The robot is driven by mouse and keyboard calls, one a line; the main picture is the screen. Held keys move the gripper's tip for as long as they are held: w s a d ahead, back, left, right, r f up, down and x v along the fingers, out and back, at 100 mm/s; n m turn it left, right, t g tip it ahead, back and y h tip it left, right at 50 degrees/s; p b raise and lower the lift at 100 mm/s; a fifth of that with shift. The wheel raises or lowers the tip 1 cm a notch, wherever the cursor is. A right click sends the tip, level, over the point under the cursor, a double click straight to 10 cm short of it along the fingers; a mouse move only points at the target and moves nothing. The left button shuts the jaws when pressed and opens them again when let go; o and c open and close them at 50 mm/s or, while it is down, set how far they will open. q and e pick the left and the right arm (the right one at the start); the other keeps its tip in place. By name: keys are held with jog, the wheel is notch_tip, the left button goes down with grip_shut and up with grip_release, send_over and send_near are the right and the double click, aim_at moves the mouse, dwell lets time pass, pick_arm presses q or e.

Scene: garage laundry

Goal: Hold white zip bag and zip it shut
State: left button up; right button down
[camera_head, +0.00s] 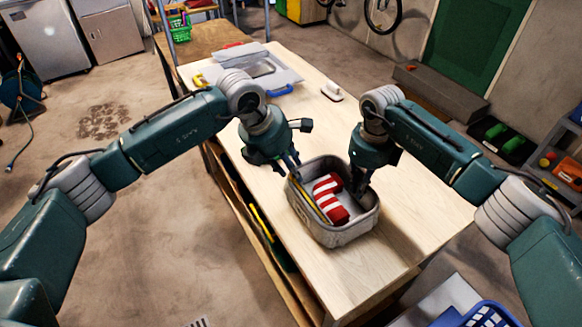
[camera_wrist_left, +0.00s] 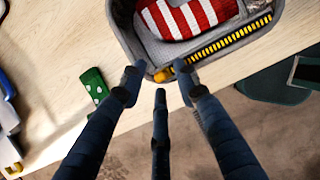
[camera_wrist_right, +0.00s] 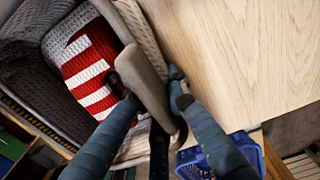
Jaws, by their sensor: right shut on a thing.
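The pale grey-white zip bag (camera_head: 347,237) stands open on the wooden table, with a red-and-white striped knitted thing (camera_head: 329,198) inside. A yellow-toothed zip (camera_wrist_left: 235,38) runs along one long edge, with an orange pull (camera_wrist_left: 164,75) at its end. My left gripper (camera_head: 294,166) is at the bag's far left corner. Its fingers (camera_wrist_left: 158,84) are spread apart on either side of the orange pull, and I cannot tell whether they touch it. My right gripper (camera_head: 361,192) is shut on the bag's right rim (camera_wrist_right: 142,82), with one finger inside and one outside.
The wooden table top (camera_head: 400,215) is bare right of the bag. Farther back lie a grey board (camera_head: 262,72) with a blue handle and a white-and-brown block (camera_head: 332,91). A green white-dotted piece (camera_wrist_left: 93,86) lies near the left gripper. A blue basket (camera_head: 487,315) stands below, front right.

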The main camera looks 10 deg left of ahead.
pick_arm(q)
jog(key=shift+w+f, duration=0.1)
jog(key=shift+f, duration=0.15)
jog(key=shift+d, duration=0.1)
grip_shut()
jog(key=s+d, duration=0.3)
jog(key=s, duration=0.1)
jog(key=s+d, duration=0.3)
jog(key=s, duration=0.1)
jog(key=s+d, duration=0.3)
jog(key=s, duration=0.1)
jog(key=shift+s+d+r, duration=0.1)
jog(key=shift+s+d, duration=0.15)
pick_arm(e)
jog(key=shift+a, duration=0.15)
